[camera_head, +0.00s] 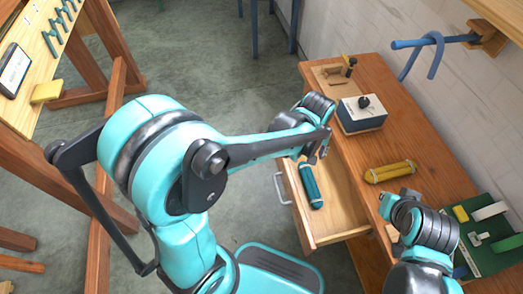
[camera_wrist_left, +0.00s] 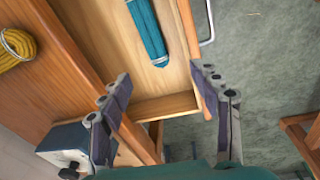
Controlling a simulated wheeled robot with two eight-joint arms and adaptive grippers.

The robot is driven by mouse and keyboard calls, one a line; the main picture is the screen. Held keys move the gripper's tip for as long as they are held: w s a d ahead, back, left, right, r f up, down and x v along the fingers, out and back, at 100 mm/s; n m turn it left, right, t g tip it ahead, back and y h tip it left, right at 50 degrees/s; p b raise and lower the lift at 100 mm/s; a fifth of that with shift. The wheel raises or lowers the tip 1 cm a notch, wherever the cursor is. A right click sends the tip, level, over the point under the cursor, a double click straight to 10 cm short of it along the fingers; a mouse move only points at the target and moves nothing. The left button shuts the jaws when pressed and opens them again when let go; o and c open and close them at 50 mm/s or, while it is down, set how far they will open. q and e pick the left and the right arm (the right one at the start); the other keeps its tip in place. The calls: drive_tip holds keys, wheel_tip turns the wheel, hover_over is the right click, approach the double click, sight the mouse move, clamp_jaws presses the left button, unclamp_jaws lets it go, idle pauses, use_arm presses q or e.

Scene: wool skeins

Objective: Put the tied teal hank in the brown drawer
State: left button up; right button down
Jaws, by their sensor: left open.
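The teal hank (camera_head: 312,187), with pale ties near its ends, lies in the open wooden drawer (camera_head: 345,222), along its front side. The wrist view also shows the hank (camera_wrist_left: 148,32) on the bare floor of the drawer (camera_wrist_left: 168,106), with no finger touching it. My left gripper (camera_head: 318,152) is above the drawer's far end, past the end of the hank. In the wrist view its fingers (camera_wrist_left: 160,82) are spread wide with nothing between them. My right gripper (camera_head: 390,206) is at the bench's near part; its fingertips are too small to judge.
A yellow hank (camera_head: 390,172) lies on the bench top (camera_head: 385,138). A white and blue box (camera_head: 362,115) with a dark knob stands farther back. A green board (camera_head: 497,250) with small pieces lies at right. A blue peg (camera_head: 432,41) sticks out from the wall.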

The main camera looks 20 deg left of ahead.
use_arm(q)
drive_tip(key=s+a+r+m+t, duration=0.5)
drive_tip(key=s+a+r, duration=0.5)
drive_tip(key=a, duration=0.3)
drive_tip(key=shift+s+m+t, duration=0.4)
drive_tip(key=shift+s, duration=0.1)
drive_tip(key=shift+a+f, duration=0.1)
drive_tip(key=shift+c, duration=0.3)
